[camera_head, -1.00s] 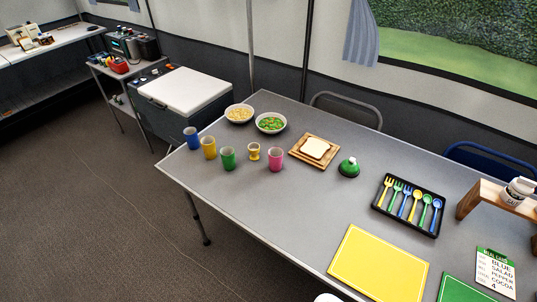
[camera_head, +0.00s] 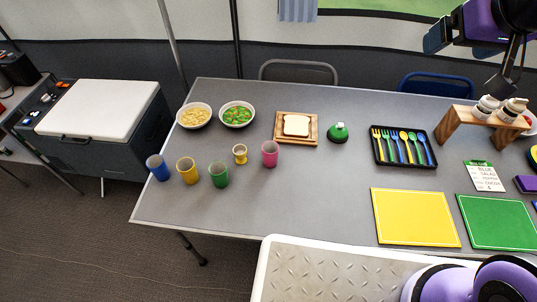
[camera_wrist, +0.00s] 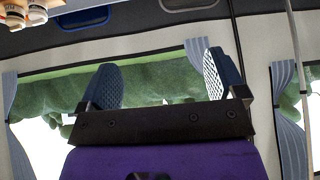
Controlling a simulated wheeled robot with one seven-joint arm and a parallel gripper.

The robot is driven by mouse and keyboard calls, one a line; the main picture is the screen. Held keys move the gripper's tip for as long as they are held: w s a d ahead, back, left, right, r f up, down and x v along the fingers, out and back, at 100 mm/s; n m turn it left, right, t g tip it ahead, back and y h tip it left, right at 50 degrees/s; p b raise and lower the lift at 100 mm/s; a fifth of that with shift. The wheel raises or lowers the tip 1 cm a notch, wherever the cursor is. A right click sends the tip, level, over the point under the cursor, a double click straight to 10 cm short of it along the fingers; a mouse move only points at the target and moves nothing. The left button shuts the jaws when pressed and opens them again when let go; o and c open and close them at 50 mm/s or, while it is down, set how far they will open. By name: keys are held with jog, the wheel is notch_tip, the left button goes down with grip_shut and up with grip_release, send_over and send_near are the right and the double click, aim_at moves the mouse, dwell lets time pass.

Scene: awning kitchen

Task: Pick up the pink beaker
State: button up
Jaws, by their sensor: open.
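The pink beaker (camera_head: 270,154) stands upright on the grey table (camera_head: 310,200), left of the table's middle in the head view. A small yellow cup (camera_head: 240,154) stands just left of it, and the bread board is to its right. My gripper (camera_head: 468,38) is high at the upper right of the head view, far from the beaker. In the wrist view its two blue fingers (camera_wrist: 162,82) are wide apart with nothing between them. The wrist view shows the window and wall, not the beaker.
Green (camera_head: 219,175), yellow (camera_head: 188,171) and blue (camera_head: 157,168) beakers stand left. Two bowls (camera_head: 237,115) are behind them. A bread board (camera_head: 296,128), green-topped object (camera_head: 338,132), cutlery tray (camera_head: 404,146) and wooden stand (camera_head: 447,125) lie right. The table in front of the beaker is clear.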

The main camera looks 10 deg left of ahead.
jog(key=w+a+f+n+t+y, duration=0.1)
jog(key=w+a+f+y, duration=0.1)
jog(key=w+a+f, duration=0.75)
jog(key=n+t+y, duration=0.3)
jog(key=n+y, duration=0.1)
send_near(267, 144)
jog(key=shift+f+x, duration=0.2)
jog(key=shift+x, duration=3.5)
jog(key=shift+d, duration=0.1)
jog(key=c, duration=1)
jog(key=shift+r, duration=0.2)
